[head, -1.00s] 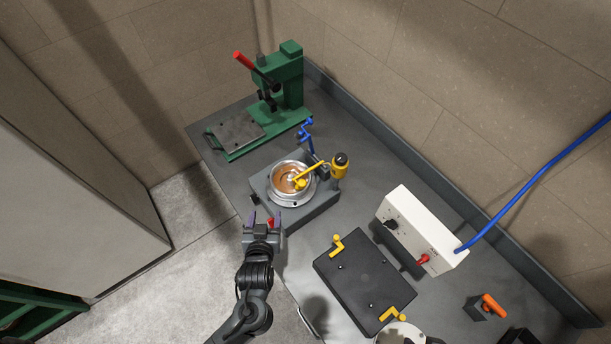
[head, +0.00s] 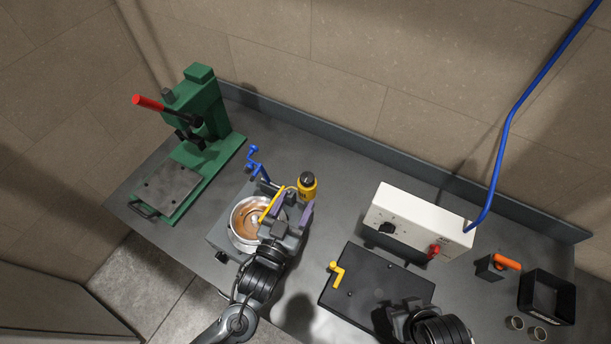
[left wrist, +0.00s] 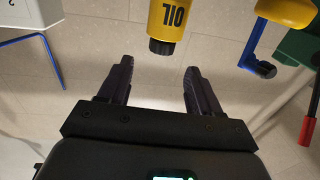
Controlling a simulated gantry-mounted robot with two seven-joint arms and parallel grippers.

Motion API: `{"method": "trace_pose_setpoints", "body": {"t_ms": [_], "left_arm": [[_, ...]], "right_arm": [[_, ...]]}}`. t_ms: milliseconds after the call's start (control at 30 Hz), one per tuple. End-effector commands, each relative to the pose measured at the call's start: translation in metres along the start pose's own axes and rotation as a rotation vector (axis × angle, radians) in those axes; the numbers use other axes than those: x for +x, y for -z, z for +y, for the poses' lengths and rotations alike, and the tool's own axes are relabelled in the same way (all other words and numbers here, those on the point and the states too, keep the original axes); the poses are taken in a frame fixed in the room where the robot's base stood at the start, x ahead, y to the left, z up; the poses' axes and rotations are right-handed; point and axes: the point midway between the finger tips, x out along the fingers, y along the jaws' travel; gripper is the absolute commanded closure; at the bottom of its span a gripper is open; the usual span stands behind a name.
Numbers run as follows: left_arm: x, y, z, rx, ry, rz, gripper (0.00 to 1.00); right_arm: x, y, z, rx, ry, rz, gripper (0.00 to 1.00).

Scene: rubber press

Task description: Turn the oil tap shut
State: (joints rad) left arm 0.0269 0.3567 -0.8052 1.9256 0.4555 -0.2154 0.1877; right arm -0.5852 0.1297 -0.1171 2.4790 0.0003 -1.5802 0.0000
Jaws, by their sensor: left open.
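The yellow oil bottle (head: 307,188) with a black end stands at the back of the grey bowl fixture. It also shows in the left wrist view (left wrist: 167,18), lettered OIL, beyond the fingertips. A yellow arm (head: 272,203) reaches across the metal bowl (head: 241,232); I cannot tell which part is the tap. My left gripper (head: 289,211) is open over the right side of the fixture, just in front of the bottle. Nothing is between its fingers in the left wrist view (left wrist: 157,80). My right gripper (head: 402,312) is at the front of the black plate; its jaws are unclear.
A blue crank (head: 257,163) rises behind the bowl, left of the bottle. A green press (head: 205,112) with a red lever stands at the left. A white control box (head: 415,217) and a black plate (head: 370,280) are to the right.

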Motion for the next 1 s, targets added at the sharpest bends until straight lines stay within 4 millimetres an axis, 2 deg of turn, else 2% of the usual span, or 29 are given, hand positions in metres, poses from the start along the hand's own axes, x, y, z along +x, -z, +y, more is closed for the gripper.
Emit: {"method": "trace_pose_setpoints", "body": {"t_ms": [300, 500, 700, 1000], "left_arm": [[0.053, 0.002, -0.001, 0.001, 0.002, 0.001, 0.36], [0.076, 0.001, -0.001, 0.001, 0.002, -0.001, 0.36], [0.086, 0.0, 0.0, -0.001, 0.001, -0.001, 0.36], [0.086, 0.0, -0.001, -0.001, 0.001, -0.001, 0.38]], "right_arm": [[-0.011, 0.004, -0.001, 0.001, 0.004, 0.004, 0.57], [-0.014, 0.007, -0.002, 0.006, 0.008, 0.007, 0.57], [-0.015, 0.007, -0.003, 0.009, 0.011, 0.008, 0.57], [-0.015, 0.008, -0.003, 0.01, 0.011, 0.009, 0.57]]}}
